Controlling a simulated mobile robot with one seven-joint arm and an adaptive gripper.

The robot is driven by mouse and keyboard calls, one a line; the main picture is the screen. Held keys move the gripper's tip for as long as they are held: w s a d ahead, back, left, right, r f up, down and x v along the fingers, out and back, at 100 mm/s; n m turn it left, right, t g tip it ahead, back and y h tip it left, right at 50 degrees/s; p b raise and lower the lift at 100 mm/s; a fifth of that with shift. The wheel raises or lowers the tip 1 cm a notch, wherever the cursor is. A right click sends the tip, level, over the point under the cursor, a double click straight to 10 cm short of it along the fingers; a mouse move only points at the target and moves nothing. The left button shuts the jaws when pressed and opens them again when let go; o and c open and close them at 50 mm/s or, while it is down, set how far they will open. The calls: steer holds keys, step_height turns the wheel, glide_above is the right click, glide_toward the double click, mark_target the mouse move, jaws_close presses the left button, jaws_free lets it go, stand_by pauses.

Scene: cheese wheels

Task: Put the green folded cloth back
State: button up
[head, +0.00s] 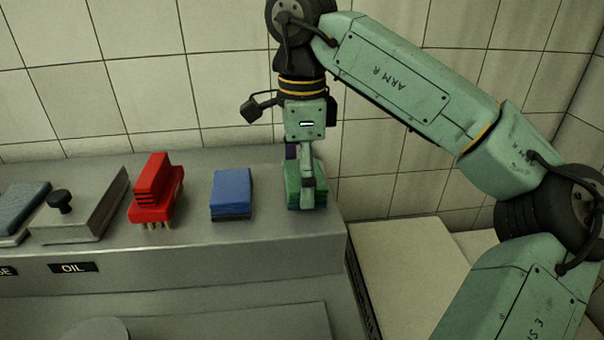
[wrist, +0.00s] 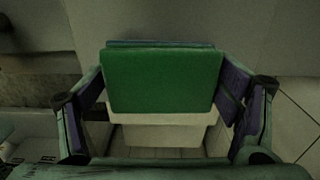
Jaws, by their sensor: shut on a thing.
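The green folded cloth (head: 292,181) is at the right end of the grey ledge (head: 270,240) in the head view, partly hidden behind a finger. In the wrist view the green cloth (wrist: 162,82) lies flat between the two fingers. A thin blue layer shows along its far edge there, and a dark blue layer shows under it in the head view. My gripper (head: 307,188) points down and is shut on the green cloth. I cannot tell whether the cloth rests on the ledge or is just above it.
A blue folded cloth (head: 231,194) lies left of my gripper. Further left are a red brush (head: 156,196), a lidded metal container (head: 75,213) above an OIL label, and a grey-blue pad (head: 22,207). A tiled wall stands behind. The ledge ends just right of my gripper.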

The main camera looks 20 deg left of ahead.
steer(key=shift+f, duration=0.35)
steer(key=shift+f, duration=0.15)
steer(key=o, duration=1)
steer(key=shift+c, duration=0.2)
step_height(320, 180, up, 12)
steer(key=p, duration=0.1)
